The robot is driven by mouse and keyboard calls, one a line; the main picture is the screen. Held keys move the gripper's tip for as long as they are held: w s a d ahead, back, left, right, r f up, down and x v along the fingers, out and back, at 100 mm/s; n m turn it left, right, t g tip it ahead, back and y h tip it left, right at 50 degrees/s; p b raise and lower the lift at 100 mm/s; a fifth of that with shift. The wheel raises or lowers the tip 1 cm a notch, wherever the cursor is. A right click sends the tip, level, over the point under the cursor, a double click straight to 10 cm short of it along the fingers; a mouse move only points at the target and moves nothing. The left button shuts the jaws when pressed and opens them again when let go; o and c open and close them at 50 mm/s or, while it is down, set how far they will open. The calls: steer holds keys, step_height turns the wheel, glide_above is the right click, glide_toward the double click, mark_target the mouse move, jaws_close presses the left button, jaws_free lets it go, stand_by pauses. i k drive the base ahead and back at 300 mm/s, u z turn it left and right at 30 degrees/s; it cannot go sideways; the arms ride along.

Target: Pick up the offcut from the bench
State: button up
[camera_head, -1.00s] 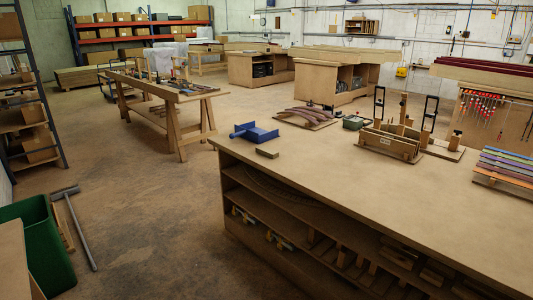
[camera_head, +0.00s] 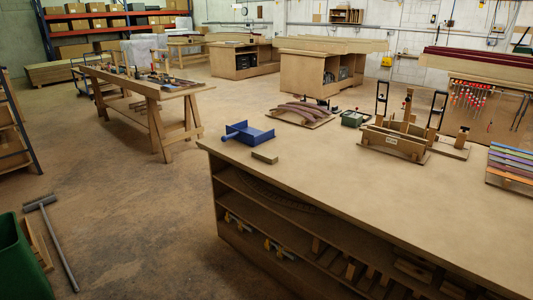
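A small brown wooden block, which looks like the offcut (camera_head: 265,157), lies flat near the left corner of the bench (camera_head: 360,190). A blue dustpan-like tray (camera_head: 248,133) lies just behind it, close but apart. My gripper is not in view, so I cannot see whether it is open or shut.
Behind the block stand a board with curved dark strips (camera_head: 302,112), a green box (camera_head: 353,119) and a wooden clamping jig (camera_head: 395,140). Coloured strips (camera_head: 510,165) lie at the right. A broom (camera_head: 50,240) and green bin (camera_head: 15,262) are on the floor at left; floor between is clear.

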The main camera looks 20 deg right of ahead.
mark_target(262, 155)
steer(key=z, duration=0.05)
steer(key=i, duration=1.2)
steer(key=u, duration=0.45)
